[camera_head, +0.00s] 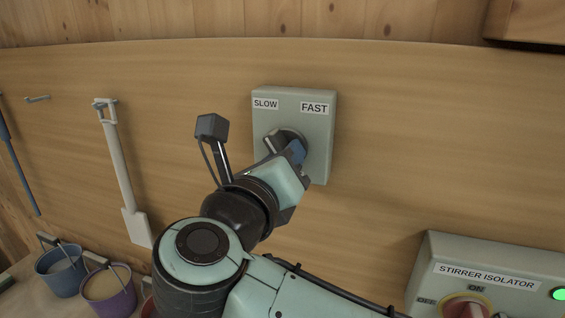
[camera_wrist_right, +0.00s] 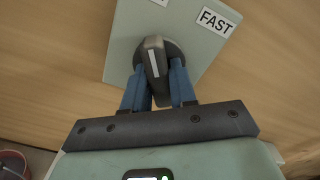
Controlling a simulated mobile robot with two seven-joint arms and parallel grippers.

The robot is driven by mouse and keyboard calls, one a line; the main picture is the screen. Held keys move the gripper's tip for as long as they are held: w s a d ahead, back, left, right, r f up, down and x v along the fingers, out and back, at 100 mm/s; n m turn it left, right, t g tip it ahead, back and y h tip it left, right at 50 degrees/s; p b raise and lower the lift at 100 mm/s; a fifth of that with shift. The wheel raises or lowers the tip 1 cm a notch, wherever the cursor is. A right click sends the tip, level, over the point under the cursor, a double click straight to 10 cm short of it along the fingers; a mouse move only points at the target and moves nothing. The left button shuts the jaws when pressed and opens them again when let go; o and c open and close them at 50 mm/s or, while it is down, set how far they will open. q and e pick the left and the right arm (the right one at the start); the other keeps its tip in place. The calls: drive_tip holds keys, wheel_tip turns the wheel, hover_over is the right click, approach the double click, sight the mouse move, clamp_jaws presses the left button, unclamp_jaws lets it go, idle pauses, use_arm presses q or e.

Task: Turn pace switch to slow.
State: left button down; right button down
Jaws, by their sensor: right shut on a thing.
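The pace switch box (camera_head: 320,150) is a grey-green panel on the wooden wall, with a SLOW label at its upper left and a FAST label at its upper right. Its dark knob (camera_wrist_right: 153,58) has a white line, which points up and slightly left in the right wrist view, on the SLOW side of the FAST label. My right gripper (camera_head: 295,150) is at the knob, partly hiding it in the head view. Its blue fingers are shut on the knob, one on each side, in the right wrist view (camera_wrist_right: 158,82). My left gripper is not in view.
A stirrer isolator box (camera_head: 430,262) with a red knob and green light is at the lower right. A white paddle (camera_head: 120,170) hangs at left. A blue bucket (camera_head: 45,268) and a purple bucket (camera_head: 92,289) stand below it. The wall around the switch is clear.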

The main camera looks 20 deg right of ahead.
drive_tip(key=n, duration=0.2)
drive_tip(key=shift+d+r+n, duration=0.1)
drive_tip(key=shift+n, duration=0.3)
drive_tip(key=n, duration=0.2)
drive_tip(key=shift+r+n, duration=0.1)
drive_tip(key=shift+n, duration=0.2)
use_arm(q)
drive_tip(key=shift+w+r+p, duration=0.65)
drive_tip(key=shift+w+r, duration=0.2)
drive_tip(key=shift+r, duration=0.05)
use_arm(e)
drive_tip(key=n, duration=0.5)
drive_tip(key=shift+s+r+n, duration=0.1)
drive_tip(key=shift+r+n, duration=0.05)
drive_tip(key=shift+n, duration=0.15)
drive_tip(key=c, duration=1)
unclamp_jaws()
